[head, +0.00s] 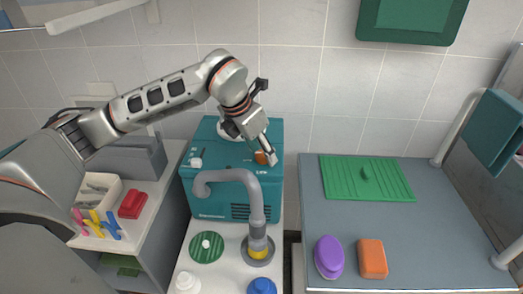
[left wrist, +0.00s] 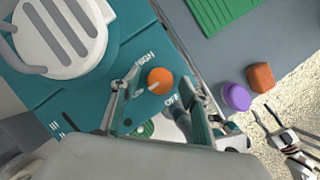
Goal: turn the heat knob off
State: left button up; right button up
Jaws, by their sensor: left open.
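The heat knob (head: 261,158) is a round orange knob on top of a teal dryer-like box (head: 212,195). In the left wrist view the knob (left wrist: 160,80) sits between a "HIGH" label above and an "OFF" label below. A pale mark shows at its lower-left side; I cannot tell its exact setting. My left gripper (head: 262,149) is over the box at the knob, and in the left wrist view its fingers (left wrist: 163,92) are open on either side of the knob. I cannot tell whether they touch it. My right gripper (left wrist: 270,121) shows small at the lower right of that view.
A grey hose (head: 256,205) curves up in front of the box. A round white vented cover (left wrist: 60,35) sits on the box. Purple (head: 329,257) and orange (head: 372,259) items and a green mat (head: 366,178) lie on the grey table at right.

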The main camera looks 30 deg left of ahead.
pick_arm(q)
jog(key=c, duration=1.1)
jog(key=shift+r, duration=0.1)
